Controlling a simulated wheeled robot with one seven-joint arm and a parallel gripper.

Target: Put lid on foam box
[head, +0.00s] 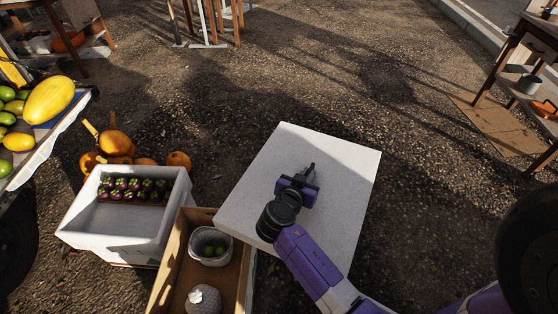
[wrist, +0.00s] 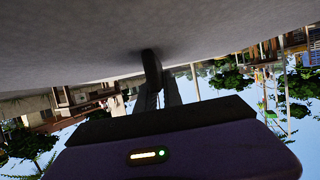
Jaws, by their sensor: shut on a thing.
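The foam box (head: 150,222) is a white open box at the left in the head view, with several dark purple fruits with green tops in its far part. The lid (head: 340,160) is a flat white slab to its right, apart from it. My gripper (head: 309,173) lies over the lid's upper face, shut on it. In the wrist view, the lid shows as a broad grey surface (wrist: 80,45) across the top, and my fingers (wrist: 152,72) meet it at a small dark spot. The exact grip point is hard to make out.
A cardboard box (head: 175,275) with a small bucket (head: 210,245) of green fruit and a pale netted item (head: 203,299) stands between foam box and lid. Orange pumpkins (head: 115,143) lie behind the foam box. A fruit stand (head: 45,145) is at left.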

